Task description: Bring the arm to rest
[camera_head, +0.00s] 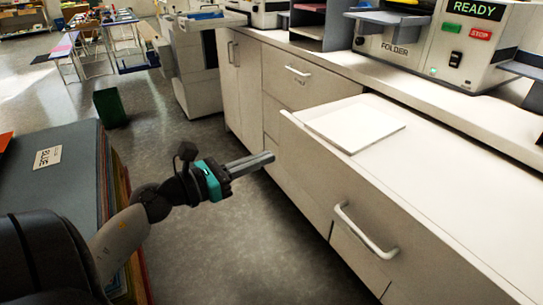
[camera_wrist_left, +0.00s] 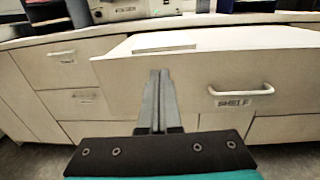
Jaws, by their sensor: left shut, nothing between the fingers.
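My left arm reaches in from the lower left in the head view. Its gripper (camera_head: 268,158) is shut and empty, held out over the floor in front of the cabinets. The fingers point right, toward the cabinet fronts. In the left wrist view the closed fingers (camera_wrist_left: 159,75) point at the pale drawer front. They appear apart from it. My right gripper is not in view.
A pulled-out drawer (camera_head: 345,180) with a white handle (camera_head: 362,232) juts out at the right. A white board (camera_head: 355,125) lies on it. A folder machine (camera_head: 430,45) stands on the counter. Grey floor (camera_head: 260,240) lies between.

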